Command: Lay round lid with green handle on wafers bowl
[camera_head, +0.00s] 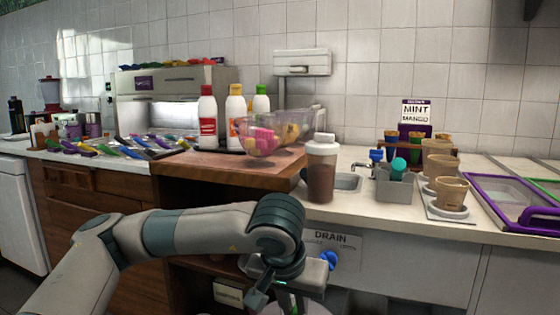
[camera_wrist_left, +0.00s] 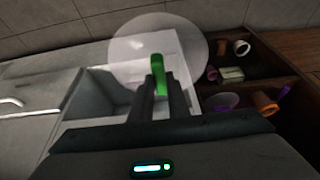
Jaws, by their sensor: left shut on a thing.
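My left gripper (camera_wrist_left: 161,90) is shut on the green handle (camera_wrist_left: 158,68) of a round, see-through lid (camera_wrist_left: 190,38). In the wrist view the lid spreads out beyond the fingertips, over a pale box-like opening. In the head view my left gripper (camera_head: 284,292) points down at the bottom edge, in front of the counter and below its top; the lid is mostly cut off there. A clear bowl (camera_head: 262,143) with pink and yellow pieces stands on the raised wooden board, above and apart from my gripper. I cannot tell whether these pieces are wafers. My right gripper is not in view.
Sauce bottles (camera_head: 235,118) stand behind the bowl, and a brown-filled shaker (camera_head: 321,168) stands right of it. The wooden board (camera_head: 215,165) overhangs the low shelf. In the wrist view, an open wooden shelf (camera_wrist_left: 262,75) holds cups and a purplish bowl (camera_wrist_left: 224,101).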

